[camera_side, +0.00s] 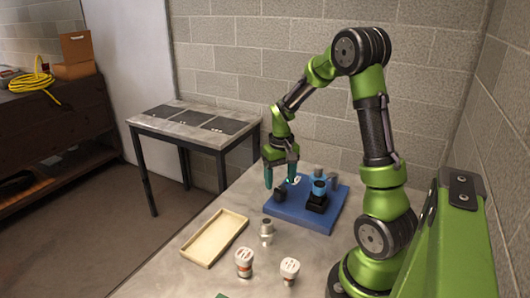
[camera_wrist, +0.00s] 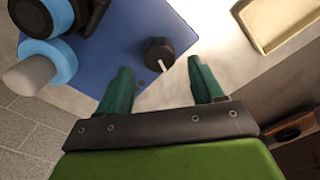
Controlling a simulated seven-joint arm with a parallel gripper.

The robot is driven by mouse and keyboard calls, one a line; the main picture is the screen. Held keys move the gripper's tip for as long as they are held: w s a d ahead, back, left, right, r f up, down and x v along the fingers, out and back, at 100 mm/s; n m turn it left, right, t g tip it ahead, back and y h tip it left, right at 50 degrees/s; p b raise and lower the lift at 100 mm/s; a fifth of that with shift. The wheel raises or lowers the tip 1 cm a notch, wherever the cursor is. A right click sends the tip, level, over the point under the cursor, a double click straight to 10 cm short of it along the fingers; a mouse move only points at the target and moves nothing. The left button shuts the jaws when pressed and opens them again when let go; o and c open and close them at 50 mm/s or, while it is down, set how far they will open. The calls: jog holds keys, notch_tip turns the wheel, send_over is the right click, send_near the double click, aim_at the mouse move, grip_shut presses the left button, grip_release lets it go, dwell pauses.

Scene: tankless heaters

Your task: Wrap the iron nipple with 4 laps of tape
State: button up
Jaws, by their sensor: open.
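In the wrist view the open fingers (camera_wrist: 159,67) point toward a black round piece (camera_wrist: 158,48) with a thin pale pin, on the board. Two light-blue rings that look like tape (camera_wrist: 45,60) lie at the upper left; a grey cylinder end (camera_wrist: 28,77) protrudes from one. In the side view a blue ring (camera_side: 319,187) sits on a black stand. A grey metal fitting (camera_side: 267,231), possibly the iron nipple, stands on the table.
A shallow cream tray (camera_side: 216,238) lies left of the board. Two white-topped fittings (camera_side: 244,261) (camera_side: 289,269) stand near the table's front. A side table (camera_side: 195,125) with dark panels stands behind. Block walls rise behind and to the right.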

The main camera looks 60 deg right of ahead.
aim_at(279, 188)
notch_tip(279, 188, up, 13)
jog(key=shift+r, duration=0.2)
dwell(0.3)
jog(key=s+a+r+n+t+y, duration=0.1)
jog(key=s+a+t, duration=0.2)
jog(key=a, duration=0.8)
jog(key=s+a+r+n+t+y, duration=0.1)
jog(key=s+a+r+n+t, duration=0.1)
jog(key=a, duration=1)
jog(key=shift+s+a+t, duration=0.3)
jog(key=shift+s+t, duration=0.55)
jog(key=shift+t, duration=0.25)
jog(key=shift+c, duration=0.2)
